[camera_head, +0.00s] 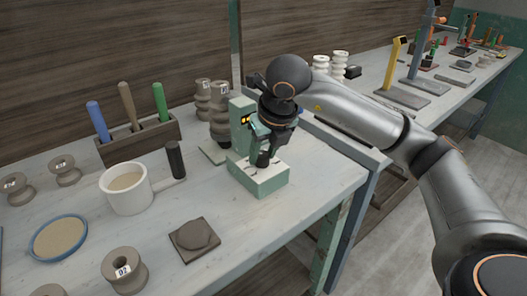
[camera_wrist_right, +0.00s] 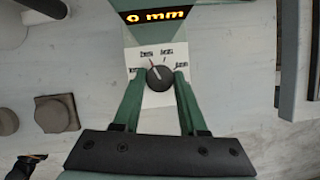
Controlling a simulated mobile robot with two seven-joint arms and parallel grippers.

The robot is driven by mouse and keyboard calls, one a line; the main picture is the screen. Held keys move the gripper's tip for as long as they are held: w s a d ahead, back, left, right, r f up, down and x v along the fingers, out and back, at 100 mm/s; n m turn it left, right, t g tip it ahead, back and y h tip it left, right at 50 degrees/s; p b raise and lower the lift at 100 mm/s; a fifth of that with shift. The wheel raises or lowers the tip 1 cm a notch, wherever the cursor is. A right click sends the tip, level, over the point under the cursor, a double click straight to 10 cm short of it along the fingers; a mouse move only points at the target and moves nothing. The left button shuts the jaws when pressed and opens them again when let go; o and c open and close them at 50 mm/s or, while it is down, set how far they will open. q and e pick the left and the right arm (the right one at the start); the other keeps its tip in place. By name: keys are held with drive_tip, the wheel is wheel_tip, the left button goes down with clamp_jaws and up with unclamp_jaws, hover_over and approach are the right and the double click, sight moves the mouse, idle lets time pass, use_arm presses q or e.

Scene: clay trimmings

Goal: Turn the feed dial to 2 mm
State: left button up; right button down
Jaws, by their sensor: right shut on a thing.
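The green machine (camera_head: 262,182) stands near the table's right edge in the head view. Its black feed dial (camera_wrist_right: 160,77) sits on a white face in the wrist view, with small labels around it that are too blurred to read surely. A light pointer line on the dial points up and slightly left. The display (camera_wrist_right: 152,16) above reads 0 mm in orange. My right gripper (camera_wrist_right: 160,80) has its green fingers on both sides of the dial and is shut on it. In the head view my right wrist hides the dial. My left gripper is not in view.
A dark tile (camera_head: 194,238) with a clay lump, a white pot (camera_head: 126,190) and a blue-rimmed dish (camera_head: 60,238) lie to the left. A tool rack (camera_head: 140,139) and clay spools (camera_head: 203,98) stand behind. The table front between tile and machine is clear.

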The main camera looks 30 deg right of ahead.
idle(0.3)
drive_tip(key=shift+c, duration=2.2)
unclamp_jaws()
drive_tip(key=shift+r, duration=0.15)
drive_tip(key=p+v, duration=0.2)
drive_tip(key=v, duration=1)
drive_tip(key=shift+r, duration=0.15)
